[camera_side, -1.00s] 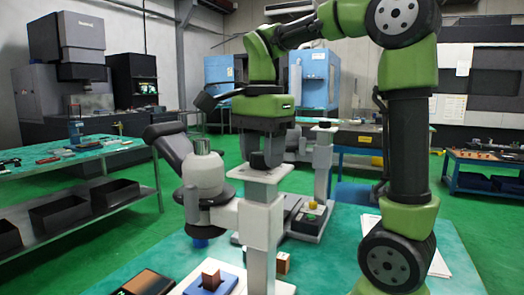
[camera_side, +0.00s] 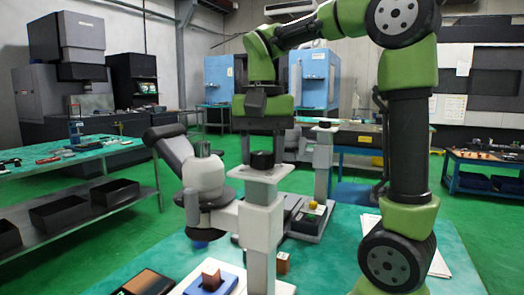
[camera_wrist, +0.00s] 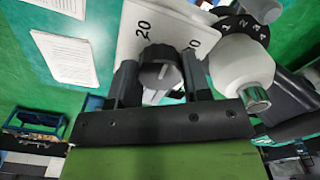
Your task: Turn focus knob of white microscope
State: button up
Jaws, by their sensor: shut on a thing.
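The white microscope (camera_side: 260,225) stands on the teal table in the side view. Its black focus knob (camera_side: 262,161) sits on the pale plate at the column top. My gripper (camera_side: 262,154) points straight down, with one finger on each side of the knob. In the wrist view my gripper (camera_wrist: 160,76) is shut on the knob (camera_wrist: 158,68), which has a pale pointer mark. The white dial plate (camera_wrist: 135,35) under it shows "20" and part of another number. The microscope's white head (camera_wrist: 240,65) is right of the fingers. The knob's contact sides are partly hidden.
A blue block with a brown piece (camera_side: 210,281) lies on the microscope's base. A dark tray (camera_side: 148,283) is at the front left. A grey device with a yellow knob (camera_side: 311,215) stands behind the column. Paper sheets (camera_side: 438,262) lie at right.

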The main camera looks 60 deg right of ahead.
aim_at(262, 153)
jog(key=n, duration=0.5)
jog(key=shift+n, duration=0.3)
dwell(0.5)
jog(key=o, duration=0.9)
jog(key=shift+o, duration=0.2)
notch_tip(262, 153, up, 10)
jog(key=shift+n, duration=0.3)
